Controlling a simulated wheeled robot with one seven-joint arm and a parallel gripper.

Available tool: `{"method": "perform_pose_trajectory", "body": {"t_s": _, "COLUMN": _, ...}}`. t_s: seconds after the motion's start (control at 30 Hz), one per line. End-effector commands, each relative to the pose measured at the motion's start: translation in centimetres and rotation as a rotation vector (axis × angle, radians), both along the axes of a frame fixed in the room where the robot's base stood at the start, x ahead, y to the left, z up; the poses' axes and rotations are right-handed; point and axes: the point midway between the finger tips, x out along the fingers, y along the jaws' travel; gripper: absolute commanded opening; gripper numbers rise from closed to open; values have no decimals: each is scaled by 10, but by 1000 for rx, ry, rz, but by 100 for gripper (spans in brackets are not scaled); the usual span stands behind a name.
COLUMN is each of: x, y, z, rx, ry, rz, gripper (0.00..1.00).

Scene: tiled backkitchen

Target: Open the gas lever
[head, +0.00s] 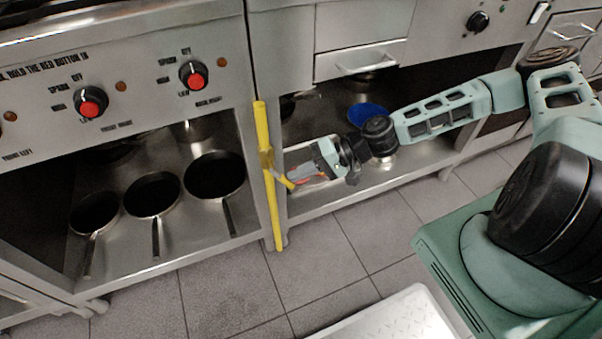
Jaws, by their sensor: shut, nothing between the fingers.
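A yellow gas pipe (272,205) runs upright, slightly tilted, in front of the post between two steel units. A brass-coloured valve (266,159) sits on it at mid height. The short yellow gas lever (284,181) sticks out from the valve, slanting down to the right, away from the line of the pipe. My gripper (299,179) is just to the right of the lever, shut and empty, pointing left. Its fingertips are at or very near the lever's end; I cannot tell whether they touch it.
Left of the pipe is a stove with red-centred knobs (194,75). Several black pans (152,194) stand on its lower shelf. Right of the pipe, a shelf holds a blue bowl (368,113) behind my arm. A white tray (390,318) lies at the bottom. Tiled floor (230,295) is clear.

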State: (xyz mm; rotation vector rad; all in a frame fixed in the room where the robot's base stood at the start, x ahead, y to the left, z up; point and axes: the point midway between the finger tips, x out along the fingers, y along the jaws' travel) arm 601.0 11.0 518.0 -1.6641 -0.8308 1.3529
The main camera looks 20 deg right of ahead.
Motion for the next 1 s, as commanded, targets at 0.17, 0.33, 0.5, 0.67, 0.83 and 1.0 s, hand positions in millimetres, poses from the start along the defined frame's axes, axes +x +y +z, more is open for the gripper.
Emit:
{"method": "perform_pose_trajectory", "body": {"t_s": 0.17, "x": 0, "y": 3, "z": -10, "rx": 87, "ry": -1, "rz": 0, "gripper": 0}}
{"method": "perform_pose_trajectory", "body": {"t_s": 0.33, "x": 0, "y": 8, "z": -17, "rx": 189, "ry": -2, "rz": -1, "gripper": 0}}
{"method": "perform_pose_trajectory", "body": {"t_s": 0.5, "x": 1, "y": 13, "z": -23, "rx": 316, "ry": -1, "rz": -2, "gripper": 0}}
{"method": "perform_pose_trajectory", "body": {"t_s": 0.67, "x": 0, "y": 18, "z": -24, "rx": 387, "ry": -4, "rz": 4, "gripper": 0}}
{"method": "perform_pose_trajectory", "body": {"t_s": 0.83, "x": 0, "y": 22, "z": -26, "rx": 383, "ry": -3, "rz": 5, "gripper": 0}}
{"method": "perform_pose_trajectory", "body": {"t_s": 1.0, "x": 0, "y": 24, "z": -27, "rx": 381, "ry": -3, "rz": 4, "gripper": 0}}
